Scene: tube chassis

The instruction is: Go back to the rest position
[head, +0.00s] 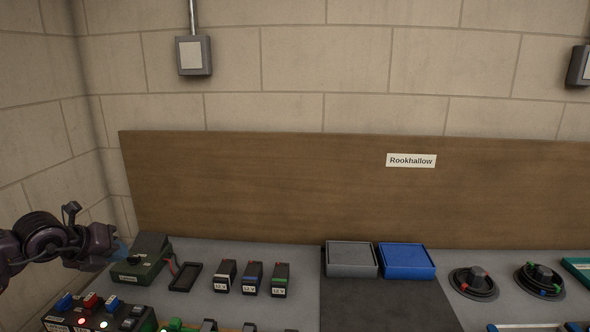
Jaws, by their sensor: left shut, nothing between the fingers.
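My left arm comes in from the left edge. My left gripper (118,246) is shut and empty, above the left end of the bench, beside and partly in front of a dark green box (142,266). Its fingertips are small and partly hard to make out here. My right gripper is not in view.
The grey bench (220,306) holds several black battery-like blocks (252,278), a black tray (185,277), grey (351,259) and blue (407,261) bins, and round dark fixtures (473,282). A switch box (85,316) is front left. A wooden backboard (260,190) stands behind.

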